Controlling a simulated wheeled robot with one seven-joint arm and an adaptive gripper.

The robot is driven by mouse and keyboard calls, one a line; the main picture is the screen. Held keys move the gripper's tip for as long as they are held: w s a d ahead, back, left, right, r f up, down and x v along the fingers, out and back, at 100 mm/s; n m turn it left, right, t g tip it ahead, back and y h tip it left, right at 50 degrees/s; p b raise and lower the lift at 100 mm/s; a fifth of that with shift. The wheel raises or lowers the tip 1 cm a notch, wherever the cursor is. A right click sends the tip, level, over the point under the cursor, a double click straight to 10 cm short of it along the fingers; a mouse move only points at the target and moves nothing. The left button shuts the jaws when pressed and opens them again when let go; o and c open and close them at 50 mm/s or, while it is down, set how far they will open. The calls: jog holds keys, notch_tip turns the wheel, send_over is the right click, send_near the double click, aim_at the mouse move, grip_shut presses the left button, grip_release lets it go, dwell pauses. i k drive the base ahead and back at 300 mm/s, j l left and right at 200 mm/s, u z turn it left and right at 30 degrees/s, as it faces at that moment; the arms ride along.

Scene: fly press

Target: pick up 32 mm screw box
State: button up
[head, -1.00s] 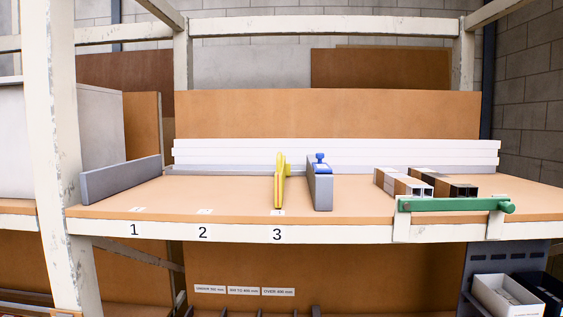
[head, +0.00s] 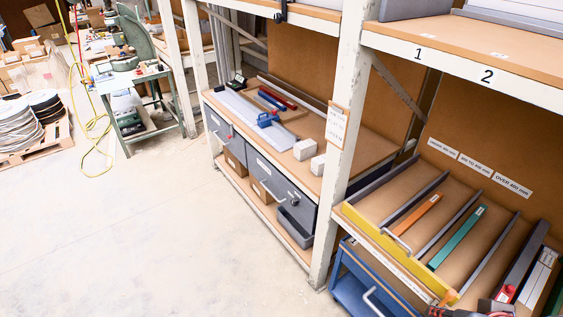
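No box with a readable 32 mm label shows. Two small white boxes, a nearer one (head: 317,166) and a farther one (head: 305,148), sit near the front edge of the middle bench's wooden top (head: 350,150). I cannot tell whether either is the screw box.
Grey drawers (head: 280,182) are under the middle bench, one pulled open. A white post (head: 345,150) separates it from the right rack, whose yellow-edged tray (head: 385,240) holds coloured bars. A blue cart (head: 365,285) stands below.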

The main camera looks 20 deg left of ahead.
aim_at(318, 164)
jog(key=u, duration=0.65)
jog(key=z, duration=0.25)
jog(key=i+j+z, duration=0.4)
jog(key=j, duration=0.2)
jog(key=j+z, duration=0.2)
jog(key=i+j+z, duration=0.2)
jog(key=j, duration=0.25)
jog(key=i+j, duration=0.1)
jog(key=j, duration=0.45)
jog(key=i+j, duration=0.15)
jog(key=j, duration=0.45)
jog(key=i+j+z, duration=0.1)
jog(key=j, duration=0.45)
jog(key=i+j, duration=0.1)
jog(key=j, duration=0.5)
jog(key=i+j+z, duration=0.1)
jog(key=j, duration=0.5)
